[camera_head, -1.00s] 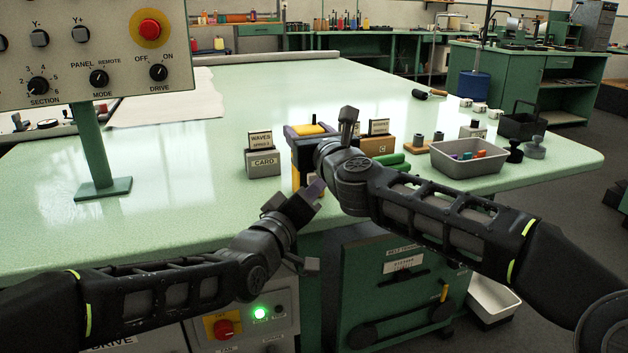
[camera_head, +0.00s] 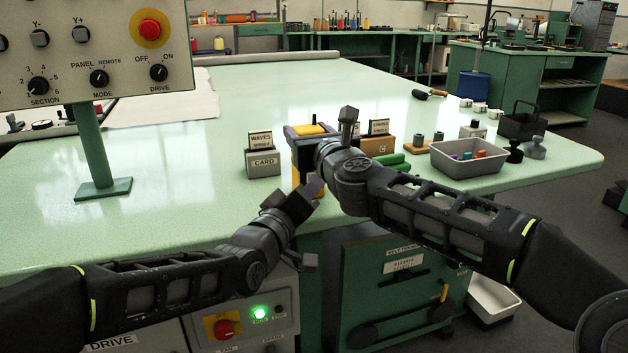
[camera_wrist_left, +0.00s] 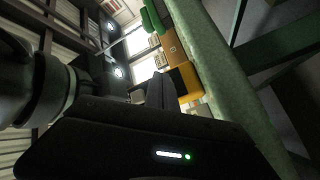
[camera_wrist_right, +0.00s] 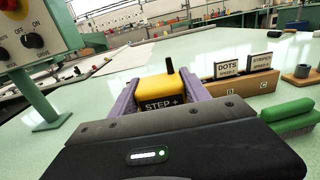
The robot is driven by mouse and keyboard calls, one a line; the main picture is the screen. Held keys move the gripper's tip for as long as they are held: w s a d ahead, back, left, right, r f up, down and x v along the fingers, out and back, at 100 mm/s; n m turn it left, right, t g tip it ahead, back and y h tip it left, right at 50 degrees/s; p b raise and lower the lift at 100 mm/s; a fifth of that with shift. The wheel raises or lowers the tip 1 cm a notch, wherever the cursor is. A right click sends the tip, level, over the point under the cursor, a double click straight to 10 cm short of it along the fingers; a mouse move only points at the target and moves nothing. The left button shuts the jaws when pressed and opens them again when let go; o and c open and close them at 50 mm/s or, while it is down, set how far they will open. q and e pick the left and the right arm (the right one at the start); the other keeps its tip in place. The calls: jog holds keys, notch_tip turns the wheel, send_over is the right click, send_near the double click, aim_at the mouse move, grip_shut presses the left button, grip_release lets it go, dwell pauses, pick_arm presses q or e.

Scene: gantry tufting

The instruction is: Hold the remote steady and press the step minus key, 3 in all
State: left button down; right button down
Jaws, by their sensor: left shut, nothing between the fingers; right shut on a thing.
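The yellow remote (camera_wrist_right: 168,90) sits between the purple fingers of my right gripper (camera_wrist_right: 165,95), which is shut on it. A STEP + label and a dark stub show on it in the right wrist view. In the head view the remote (camera_head: 307,129) is mostly hidden by my right gripper (camera_head: 308,131) above the table's front edge. My left gripper (camera_head: 316,187) is shut and empty, just below the remote and my right gripper. Yellow (camera_wrist_left: 186,84) also shows past my left gripper in the left wrist view. The step minus key is not visible, and contact cannot be told.
A grey CARD block (camera_head: 263,163) stands left of the remote on the green table (camera_head: 200,190). A control panel (camera_head: 100,55) stands at left.

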pick_arm(q)
jog(key=shift+s+d, duration=0.2)
jog(key=shift+s, duration=0.65)
jog(key=shift+s+d, duration=0.25)
jog(key=shift+s, duration=0.55)
jog(key=shift+s+d, duration=0.3)
jog(key=shift+s, duration=0.5)
jog(key=shift+s+d, duration=0.25)
jog(key=shift+s, duration=0.55)
dwell(2.2)
jog(key=s, duration=0.1)
jog(key=s+d, duration=0.1)
jog(key=s, duration=0.1)
jog(key=shift+s+d, duration=0.1)
jog(key=shift+s, duration=0.2)
jog(key=shift+w, duration=0.15)
jog(key=shift+w+a, duration=0.45)
jog(key=shift+w, duration=0.9)
jog(key=shift+w+a, duration=0.45)
jog(key=shift+w, duration=0.9)
jog(key=shift+w+a, duration=0.45)
jog(key=shift+w, duration=0.9)
